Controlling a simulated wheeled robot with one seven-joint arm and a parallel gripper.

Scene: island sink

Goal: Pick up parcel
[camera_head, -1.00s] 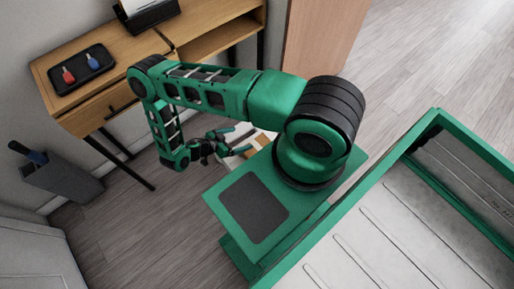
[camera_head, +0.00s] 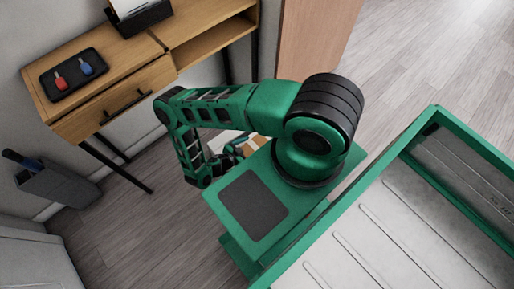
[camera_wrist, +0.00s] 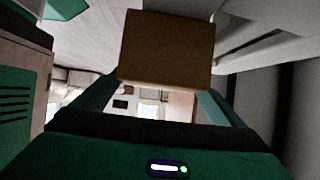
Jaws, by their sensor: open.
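The parcel, a plain brown box (camera_wrist: 167,50), fills the upper middle of the wrist view. My gripper (camera_wrist: 160,88) is open, with one green finger to the lower left of the box and one to the lower right. The box's lower edge lies near the fingertips; I cannot tell whether they touch it. In the head view my gripper (camera_head: 232,154) hangs low beside my green base, partly hidden by it. A pale and tan patch shows behind it there, too covered to name for certain.
A wooden desk (camera_head: 120,88) with a drawer and a black tray (camera_head: 74,74) holding a red and a blue item stands at upper left. A grey bin (camera_head: 58,187) stands by the wall. The wooden floor (camera_head: 140,225) between is clear.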

